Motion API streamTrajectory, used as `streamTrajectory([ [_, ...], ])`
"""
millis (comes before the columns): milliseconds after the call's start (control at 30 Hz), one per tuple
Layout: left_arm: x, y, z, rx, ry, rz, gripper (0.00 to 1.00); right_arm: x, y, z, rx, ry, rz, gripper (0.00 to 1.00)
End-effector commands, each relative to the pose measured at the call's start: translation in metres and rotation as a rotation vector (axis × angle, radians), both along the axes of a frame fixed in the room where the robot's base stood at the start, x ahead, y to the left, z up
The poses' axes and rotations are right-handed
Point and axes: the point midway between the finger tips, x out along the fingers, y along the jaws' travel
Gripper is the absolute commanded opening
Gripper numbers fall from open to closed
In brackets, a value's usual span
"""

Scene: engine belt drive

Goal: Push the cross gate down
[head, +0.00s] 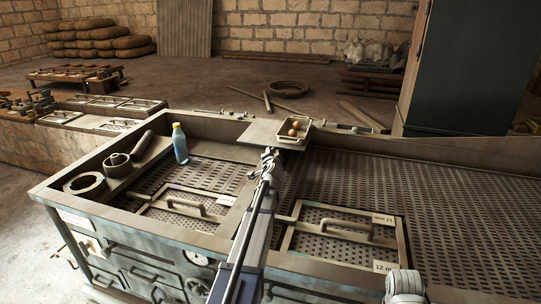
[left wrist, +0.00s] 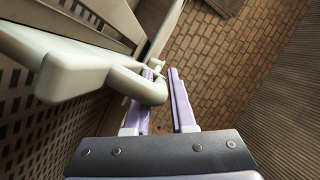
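My left gripper (head: 270,162) is over the divider between the two perforated basins of the bench, beside the flat plate at the back. In the left wrist view its two purple fingers (left wrist: 163,78) are apart with a gap between them. A pale bar with a rounded, hooked end (left wrist: 105,68) lies close by on the left and overlaps the left finger; I cannot tell whether they touch. I cannot clearly pick out the cross gate; my left arm covers much of the divider.
Framed panels with handles, one left (head: 187,206) and one right (head: 345,232), lie in the basins. A blue bottle (head: 180,146) stands at the left. A small tray (head: 292,132) with round brown items sits at the back. The right basin is largely clear.

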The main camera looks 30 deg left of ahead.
Motion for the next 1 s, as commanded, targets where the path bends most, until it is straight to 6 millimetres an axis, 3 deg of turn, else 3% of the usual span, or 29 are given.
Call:
streamTrajectory([
  [200, 0.0001, -0.0003, 0.0000, 0.000, 0.000, 0.000, 0.00, 0.0000, 0.0000, 0.0000, 0.000, 0.000, 0.000, 0.50],
  [1000, 0.0002, -0.0003, 0.0001, 0.000, 0.000, 0.000, 0.00, 0.0000, 0.0000, 0.0001, 0.000, 0.000, 0.000, 0.50],
])
